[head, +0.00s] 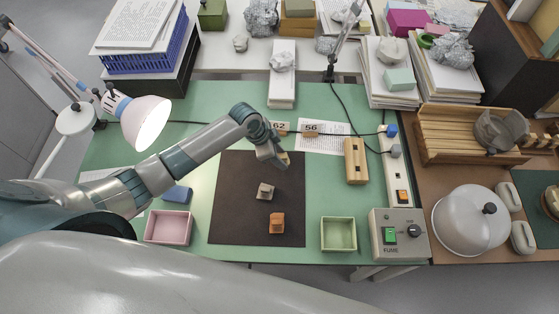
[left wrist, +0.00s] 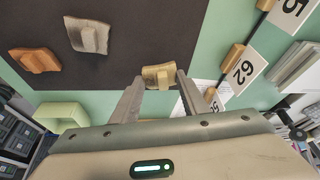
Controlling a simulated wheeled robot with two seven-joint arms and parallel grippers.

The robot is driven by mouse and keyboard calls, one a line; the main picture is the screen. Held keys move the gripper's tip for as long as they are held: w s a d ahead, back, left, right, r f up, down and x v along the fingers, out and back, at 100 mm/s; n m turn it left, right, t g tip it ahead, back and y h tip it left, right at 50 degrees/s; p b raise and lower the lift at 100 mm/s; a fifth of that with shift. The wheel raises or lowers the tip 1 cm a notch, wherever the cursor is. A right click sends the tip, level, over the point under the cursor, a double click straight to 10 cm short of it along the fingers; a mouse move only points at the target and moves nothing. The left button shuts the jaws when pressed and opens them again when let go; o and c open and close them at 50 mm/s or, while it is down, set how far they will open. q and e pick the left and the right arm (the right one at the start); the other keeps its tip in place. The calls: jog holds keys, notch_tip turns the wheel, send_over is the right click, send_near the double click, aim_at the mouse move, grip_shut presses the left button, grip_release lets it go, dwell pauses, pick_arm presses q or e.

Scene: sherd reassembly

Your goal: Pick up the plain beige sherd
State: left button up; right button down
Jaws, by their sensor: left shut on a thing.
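My left gripper (head: 281,163) reaches over the far right part of the dark mat (head: 230,215). It is shut on a beige sherd (head: 286,156), partly hidden by the gripper in the head view. In the left wrist view this sherd (left wrist: 158,75) sits between the two fingertips (left wrist: 160,79) and looks plain, with a raised block on it. I cannot tell whether it touches the mat. A grey-beige sherd (head: 265,191) lies mid-mat, also in the left wrist view (left wrist: 89,36). An orange-brown sherd (head: 277,223) lies nearer me. My right gripper is not in view.
A pink tray (head: 168,227) and a blue block (head: 177,194) are left of the mat. A green tray (head: 338,234) and a switch box (head: 398,236) are right. Number cards (head: 311,129) stand behind it. A lamp (head: 145,120) is at left. The mat's left half is clear.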

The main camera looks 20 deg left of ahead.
pick_arm(q)
jog(key=s+d+r+b, duration=0.3)
jog(key=s+d+r, duration=0.2)
jog(key=s+r, duration=0.3)
jog(key=shift+s+d, duration=0.35)
jog(key=shift+s, duration=0.8)
jog(key=shift+w, duration=0.1)
jog(key=w+a+r+n+y+b, duration=0.1)
jog(key=w+a+r+n+b, duration=0.1)
jog(key=a+r+n, duration=0.1)
jog(key=w+a+r+n+t+y+b, duration=0.1)
jog(key=w+a+r+n+b, duration=0.2)
jog(key=r+n, duration=0.2)
jog(key=w+a+r+n+t+y+b, duration=0.1)
jog(key=w+a+r+n+y+b, duration=0.1)
jog(key=r, duration=0.6)
jog(key=shift+w+a+r+n+b, duration=0.3)
jog(key=shift+w+a+n+b, duration=0.4)
jog(key=shift+n, duration=0.5)
